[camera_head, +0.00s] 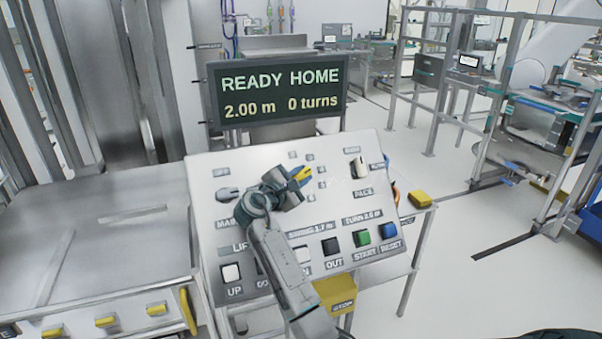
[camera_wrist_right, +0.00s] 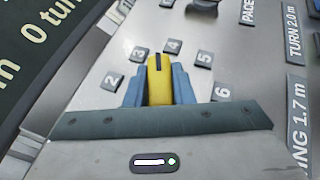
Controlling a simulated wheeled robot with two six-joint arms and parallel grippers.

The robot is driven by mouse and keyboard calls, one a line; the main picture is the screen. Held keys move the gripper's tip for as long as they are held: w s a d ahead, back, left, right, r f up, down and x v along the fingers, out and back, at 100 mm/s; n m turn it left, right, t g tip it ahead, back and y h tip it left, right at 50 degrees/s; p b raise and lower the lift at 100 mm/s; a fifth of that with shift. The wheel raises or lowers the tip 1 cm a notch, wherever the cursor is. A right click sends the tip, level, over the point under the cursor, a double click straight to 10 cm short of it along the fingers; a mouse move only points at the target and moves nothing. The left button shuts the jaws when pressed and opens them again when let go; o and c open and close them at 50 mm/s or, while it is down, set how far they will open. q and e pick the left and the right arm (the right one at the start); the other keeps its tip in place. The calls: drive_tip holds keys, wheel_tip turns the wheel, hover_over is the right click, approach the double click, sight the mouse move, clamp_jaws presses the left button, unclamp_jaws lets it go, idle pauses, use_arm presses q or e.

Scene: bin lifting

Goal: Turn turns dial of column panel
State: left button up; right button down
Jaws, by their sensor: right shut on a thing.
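The turns dial (camera_head: 303,174) is a yellow knob on the sloping white column panel (camera_head: 325,162). It also shows in the right wrist view (camera_wrist_right: 159,82), with number tags 2 to 6 visible around it. Its dark line points between tags 3 and 4. My right gripper (camera_head: 296,180) reaches the panel from below and is shut on the knob. In the wrist view, its blue fingers (camera_wrist_right: 158,88) lie on both sides of the knob. The tags below the knob are hidden by the gripper. My left gripper is not in view.
A display (camera_head: 277,90) above the panel reads READY HOME, 2.00 m, 0 turns. The PACE knob (camera_head: 357,167) is right of the dial; another knob (camera_head: 228,193) is left. Push buttons, including green START (camera_head: 361,238), line the lower panel. A yellow STOP box (camera_head: 336,294) hangs below.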

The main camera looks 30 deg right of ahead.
drive_tip(key=shift+f+m+g+y+p, duration=0.1)
drive_tip(key=shift+m+g+y+p, duration=0.4)
drive_tip(key=shift+m+g, duration=0.7)
drive_tip(key=c, duration=1.2)
unclamp_jaws()
drive_tip(key=shift+c, duration=0.2)
drive_tip(key=shift+a, duration=0.1)
drive_tip(key=b+v, duration=0.3)
drive_tip(key=v, duration=0.7)
drive_tip(key=shift+a, duration=0.35)
